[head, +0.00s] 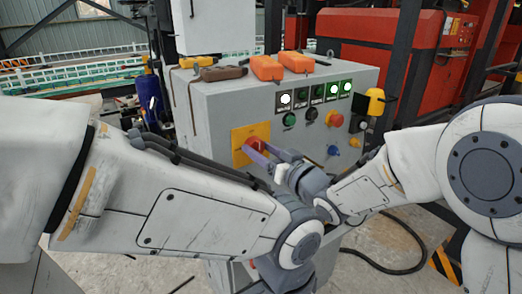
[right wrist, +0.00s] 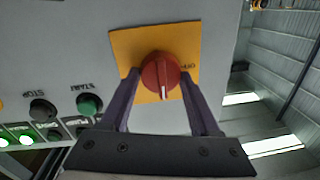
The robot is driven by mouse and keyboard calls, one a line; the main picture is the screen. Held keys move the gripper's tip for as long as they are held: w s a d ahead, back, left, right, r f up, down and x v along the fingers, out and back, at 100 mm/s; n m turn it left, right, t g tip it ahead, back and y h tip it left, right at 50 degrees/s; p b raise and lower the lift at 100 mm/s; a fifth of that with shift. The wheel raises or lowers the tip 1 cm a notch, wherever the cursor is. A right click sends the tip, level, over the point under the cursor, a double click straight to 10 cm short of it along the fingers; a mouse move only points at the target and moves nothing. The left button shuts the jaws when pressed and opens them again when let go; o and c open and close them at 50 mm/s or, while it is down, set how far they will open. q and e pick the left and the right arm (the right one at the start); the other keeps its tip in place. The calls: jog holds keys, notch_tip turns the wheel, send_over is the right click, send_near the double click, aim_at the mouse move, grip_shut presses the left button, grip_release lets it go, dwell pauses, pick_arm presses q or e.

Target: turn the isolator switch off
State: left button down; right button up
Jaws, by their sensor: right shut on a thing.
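The isolator switch is a red rotary knob (head: 254,145) on a yellow plate (head: 238,135), at the left of the grey control box's front. In the right wrist view, which shows the panel upside down, the knob (right wrist: 160,72) has a white mark pointing to the bottom of the picture. The yellow plate (right wrist: 125,42) has small lettering beside the knob, hard to read. My right gripper (head: 262,152) is at the knob, its purple fingers on either side of it and shut on it; the fingers show in the wrist view (right wrist: 158,82). My left gripper is not visible; only its arm shows.
The grey control box (head: 210,105) carries several lit buttons, a red mushroom button (head: 335,119) and a blue knob (head: 333,150). Orange items (head: 267,67) and a brown one (head: 224,73) lie on top. My left forearm crosses the foreground. A black cable (head: 400,268) lies on the floor.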

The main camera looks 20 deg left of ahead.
jog(key=n+b, duration=0.3)
jog(key=n, duration=0.1)
jog(key=shift+f+b, duration=0.15)
jog(key=shift+b, duration=0.25)
jog(key=n+b, duration=0.5)
jog(key=shift+s+a+h, duration=0.1)
jog(key=shift+s+h, duration=0.05)
jog(key=shift+h, duration=0.25)
jog(key=n+b, duration=0.4)
jog(key=n, duration=0.1)
jog(key=shift+t+b, duration=0.3)
jog(key=shift+s+n+h+b, duration=0.1)
jog(key=shift+n+h+b, duration=0.3)
jog(key=shift+n+b, duration=1)
jog(key=o, duration=1.4)
jog(key=shift+c, duration=0.2)
